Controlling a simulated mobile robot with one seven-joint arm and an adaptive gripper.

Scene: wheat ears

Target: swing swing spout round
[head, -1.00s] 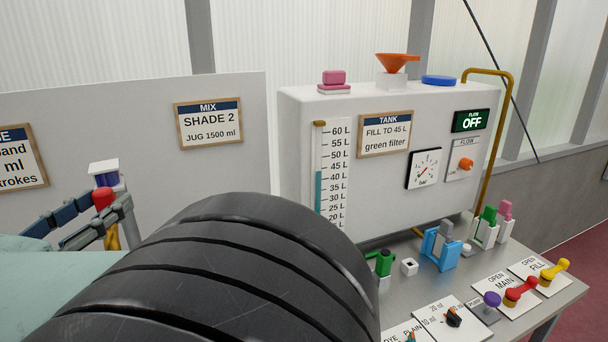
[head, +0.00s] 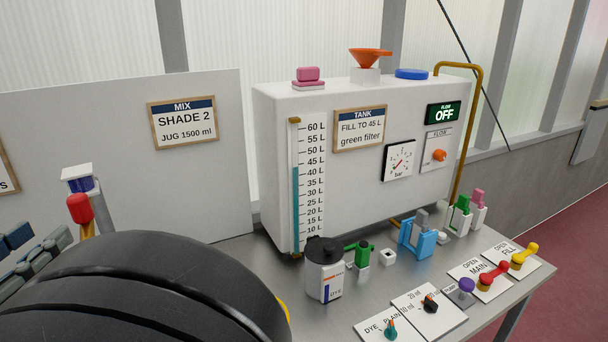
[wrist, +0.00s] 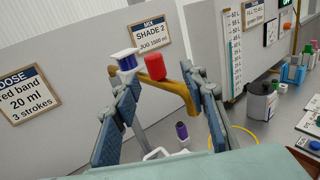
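The spout is an ochre bent pipe (wrist: 178,98) with a red knob (wrist: 155,66) on top, in the middle of the wrist view. The red knob (head: 79,208) also shows at the left of the head view, with a bit of ochre beneath it. My gripper (wrist: 163,82) is open, its two fingers spread wide on either side of the knob. Whether a finger touches the pipe I cannot tell. In the head view my gripper's fingers show only at the left edge; my dark arm link hides the lower left.
A white-and-blue piece (head: 78,178) stands close beside the knob. A white dye jar (head: 324,272) with a black lid, levers and switches crowd the grey bench (head: 350,300). The white tank (head: 270,130) stands behind; its flow sign (head: 443,114) reads OFF.

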